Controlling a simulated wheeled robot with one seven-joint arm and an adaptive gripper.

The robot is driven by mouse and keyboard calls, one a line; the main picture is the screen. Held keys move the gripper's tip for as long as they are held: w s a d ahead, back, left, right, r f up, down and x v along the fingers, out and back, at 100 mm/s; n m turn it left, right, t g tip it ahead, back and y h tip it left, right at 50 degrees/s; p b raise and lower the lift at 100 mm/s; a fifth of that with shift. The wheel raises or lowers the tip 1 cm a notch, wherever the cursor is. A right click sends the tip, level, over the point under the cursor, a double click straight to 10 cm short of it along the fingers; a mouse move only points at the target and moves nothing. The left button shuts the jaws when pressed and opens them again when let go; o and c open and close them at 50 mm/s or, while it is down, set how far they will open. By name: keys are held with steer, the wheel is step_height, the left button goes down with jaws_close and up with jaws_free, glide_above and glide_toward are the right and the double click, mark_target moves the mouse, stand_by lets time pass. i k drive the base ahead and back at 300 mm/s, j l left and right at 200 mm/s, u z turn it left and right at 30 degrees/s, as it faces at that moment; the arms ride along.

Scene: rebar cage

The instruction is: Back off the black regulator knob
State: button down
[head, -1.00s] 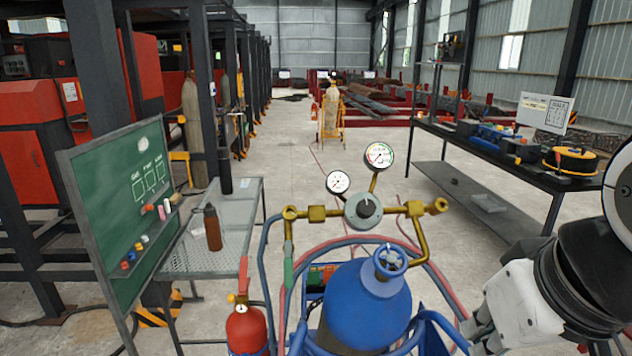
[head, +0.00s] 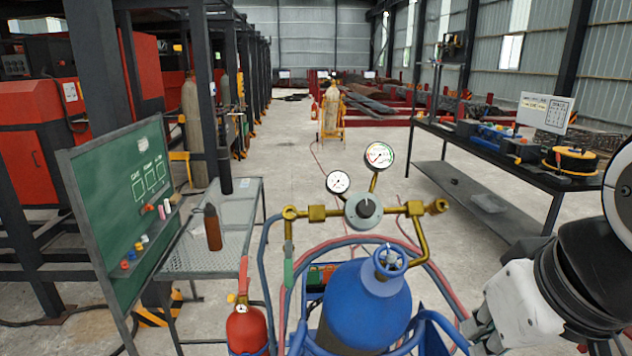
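Brass pipe arms run from the body to both sides. A small gauge (head: 338,182) and a larger gauge (head: 379,156) stand above it. The regulator is above and behind a blue gas cylinder (head: 368,306) with a blue handwheel (head: 390,261). My arm shows at the lower right, well apart from the knob. My gripper's fingertips are not visible.
Blue and red hoses loop around the cylinder. A red fire extinguisher (head: 246,330) stands to its left. A green board (head: 122,215) and a mesh table (head: 222,262) with a brown bottle (head: 212,228) are at left. A dark workbench (head: 455,138) stands at right. The floor behind is open.

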mark_target(365, 208)
steer(key=k+j, duration=0.1)
steer(key=j, duration=0.6)
steer(key=k+j, duration=0.1)
steer(key=j, duration=0.65)
